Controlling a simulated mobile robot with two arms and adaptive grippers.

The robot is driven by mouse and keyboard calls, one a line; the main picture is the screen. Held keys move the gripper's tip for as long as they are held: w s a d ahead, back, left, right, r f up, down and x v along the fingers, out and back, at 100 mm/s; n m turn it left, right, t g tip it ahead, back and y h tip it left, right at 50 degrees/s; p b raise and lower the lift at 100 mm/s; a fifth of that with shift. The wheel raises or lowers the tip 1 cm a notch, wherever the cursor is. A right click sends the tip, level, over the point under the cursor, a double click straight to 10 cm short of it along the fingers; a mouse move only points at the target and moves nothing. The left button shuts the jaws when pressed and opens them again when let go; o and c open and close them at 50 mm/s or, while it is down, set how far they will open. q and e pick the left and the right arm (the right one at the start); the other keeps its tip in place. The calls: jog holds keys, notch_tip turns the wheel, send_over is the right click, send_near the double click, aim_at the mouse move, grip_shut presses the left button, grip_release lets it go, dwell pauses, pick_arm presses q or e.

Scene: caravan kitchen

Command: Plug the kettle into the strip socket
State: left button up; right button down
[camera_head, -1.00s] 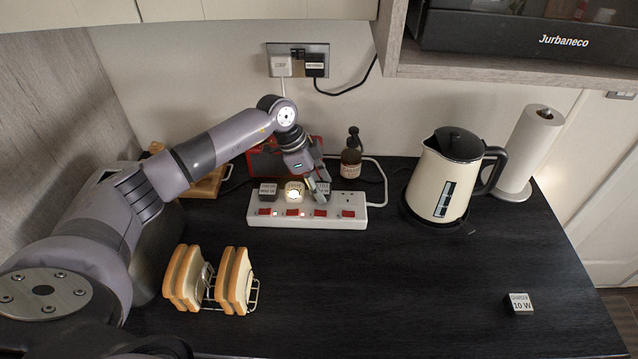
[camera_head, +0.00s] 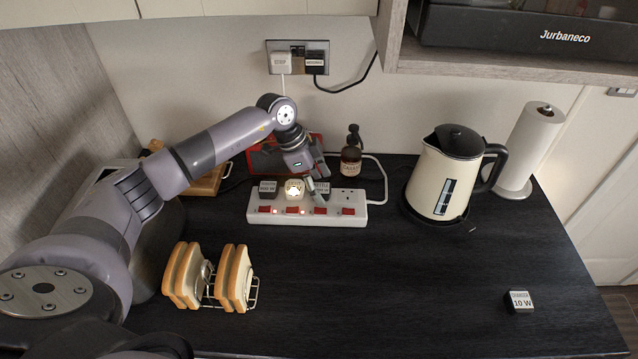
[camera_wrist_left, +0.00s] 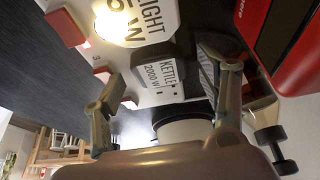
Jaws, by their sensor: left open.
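The white strip socket (camera_head: 335,213) lies on the dark counter, with red switches along its front. The kettle plug, labelled KETTLE 2000 W (camera_wrist_left: 165,76), sits at the strip beside the lit LIGHT plug; I cannot tell how deeply it is seated. It is partly hidden by my fingers in the head view (camera_head: 323,186). My left gripper (camera_head: 319,184) is over it and open, with its fingers on either side of the plug in the wrist view (camera_wrist_left: 166,84). The cream kettle (camera_head: 446,175) stands on its black base at the right. My right gripper is not in view.
A dark plug (camera_head: 268,188) and the glowing light plug (camera_head: 294,189) are in the strip; its right-end socket (camera_head: 350,196) is empty. A brown bottle (camera_head: 351,157) and red-edged object (camera_head: 262,160) stand behind. A toast rack (camera_head: 213,282) and charger block (camera_head: 519,301) are in front.

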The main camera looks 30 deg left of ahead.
pick_arm(q)
jog(key=v, duration=1.1)
jog(key=shift+a+r, duration=0.2)
jog(key=shift+r, duration=0.15)
jog(key=shift+s+f, duration=0.1)
